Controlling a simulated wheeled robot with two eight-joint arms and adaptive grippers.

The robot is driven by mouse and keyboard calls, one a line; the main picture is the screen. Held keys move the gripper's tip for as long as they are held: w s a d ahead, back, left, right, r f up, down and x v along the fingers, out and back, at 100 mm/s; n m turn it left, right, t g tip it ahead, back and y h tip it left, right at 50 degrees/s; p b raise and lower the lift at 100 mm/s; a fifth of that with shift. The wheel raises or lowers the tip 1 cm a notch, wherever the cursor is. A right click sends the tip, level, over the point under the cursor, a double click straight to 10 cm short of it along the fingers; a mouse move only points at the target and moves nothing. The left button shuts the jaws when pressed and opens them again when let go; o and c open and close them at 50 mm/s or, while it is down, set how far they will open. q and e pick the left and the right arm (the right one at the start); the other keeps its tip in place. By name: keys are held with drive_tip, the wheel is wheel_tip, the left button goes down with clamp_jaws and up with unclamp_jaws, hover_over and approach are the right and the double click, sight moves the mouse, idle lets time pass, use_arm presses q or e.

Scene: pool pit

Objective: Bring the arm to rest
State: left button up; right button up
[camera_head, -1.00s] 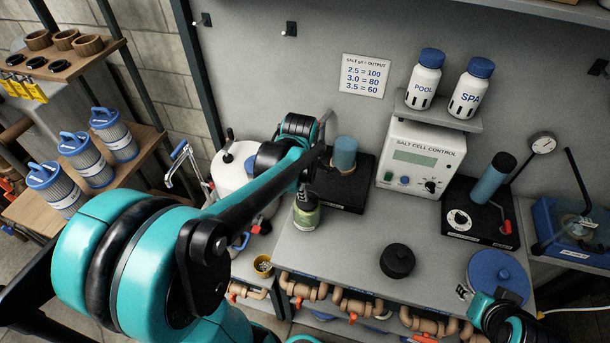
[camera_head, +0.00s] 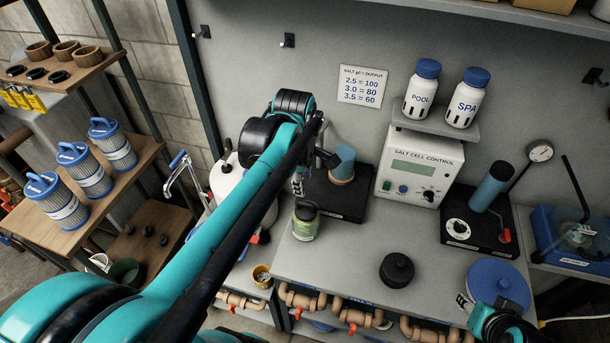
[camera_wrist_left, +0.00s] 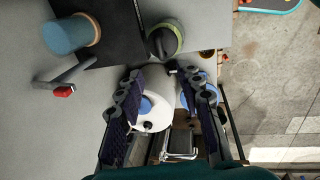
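My left arm reaches across the bench from the lower left in the head view. Its gripper (camera_head: 298,186) hangs above and slightly behind a small green jar with a dark lid (camera_head: 306,219), apart from it. In the left wrist view the two fingers (camera_wrist_left: 158,74) are spread with nothing held between them. The jar also shows there (camera_wrist_left: 164,40), beyond the fingertips, standing on the bench. My right gripper (camera_head: 478,306) shows only partly at the lower right, by a blue round lid (camera_head: 499,284); its fingers are too small to read.
The grey bench (camera_head: 335,255) bears a black stand with a blue cylinder (camera_head: 342,162), the salt cell control box (camera_head: 421,165) and a black round cap (camera_head: 397,270). A white tank (camera_head: 229,178) stands left of the bench. Shelves with filter cartridges (camera_head: 85,170) are farther left.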

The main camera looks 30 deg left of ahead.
use_arm(q)
drive_tip(key=shift+d, duration=0.1)
drive_tip(key=s+d+f+m+t+b, duration=0.2)
drive_tip(key=s+d+f+m+b, duration=0.2)
drive_tip(key=m, duration=0.6)
drive_tip(key=s+d+f+m+t+b, duration=0.3)
drive_tip(key=s+d+f+m+b, duration=0.1)
drive_tip(key=f+m, duration=0.4)
drive_tip(key=d+m, duration=0.1)
drive_tip(key=m, duration=0.1)
drive_tip(key=shift+s+d+m+h, duration=0.15)
drive_tip(key=shift+d+m+h, duration=0.15)
drive_tip(key=shift+d+m, duration=0.1)
